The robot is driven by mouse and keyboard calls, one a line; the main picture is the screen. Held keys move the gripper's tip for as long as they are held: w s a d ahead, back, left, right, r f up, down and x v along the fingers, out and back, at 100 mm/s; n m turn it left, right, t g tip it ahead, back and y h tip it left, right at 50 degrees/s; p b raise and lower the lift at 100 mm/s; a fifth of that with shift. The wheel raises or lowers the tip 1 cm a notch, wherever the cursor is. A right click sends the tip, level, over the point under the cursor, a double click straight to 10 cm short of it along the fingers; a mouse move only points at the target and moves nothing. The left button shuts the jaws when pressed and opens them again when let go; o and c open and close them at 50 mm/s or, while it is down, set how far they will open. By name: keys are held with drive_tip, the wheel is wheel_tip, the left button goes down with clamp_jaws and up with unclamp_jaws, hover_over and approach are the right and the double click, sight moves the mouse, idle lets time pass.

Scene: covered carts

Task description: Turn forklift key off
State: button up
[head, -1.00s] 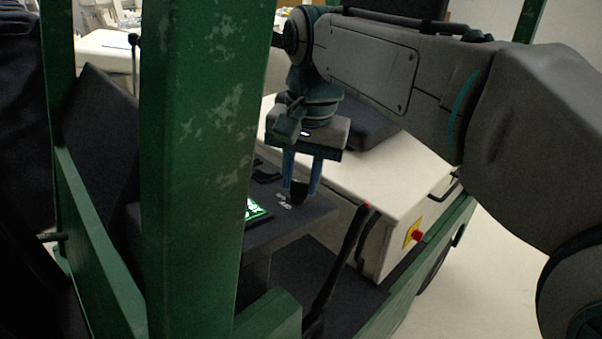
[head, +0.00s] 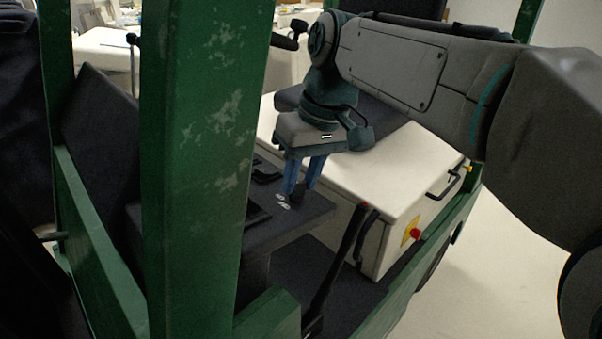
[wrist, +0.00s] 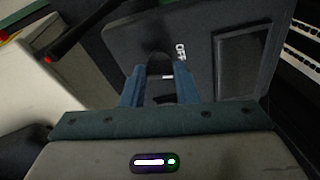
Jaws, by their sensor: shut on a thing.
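The forklift key (wrist: 160,62) is a dark rounded knob on the dark grey console (wrist: 120,32). It shows in the wrist view between the blue fingers of my gripper (wrist: 160,73), which is shut on it. A white OFF label (wrist: 181,51) is on the console just right of the key. In the head view my gripper (head: 299,189) points down at the console (head: 312,210), beside small white markings (head: 282,201). The fingers largely hide the key there. The console's screen (wrist: 243,64) is dark.
A green forklift post (head: 195,160) stands in front and hides part of the console. A black lever with a red tip (head: 350,245) rises right of the console. A cream cover with a red button (head: 416,233) lies behind it. Open floor is at the right.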

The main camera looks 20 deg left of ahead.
drive_tip(key=shift+n, duration=1.1)
drive_tip(key=o, duration=1)
drive_tip(key=p+v, duration=0.1)
drive_tip(key=v, duration=1.3)
drive_tip(key=shift+w+d, duration=0.2)
drive_tip(key=shift+w, duration=0.05)
drive_tip(key=shift+f, duration=0.15)
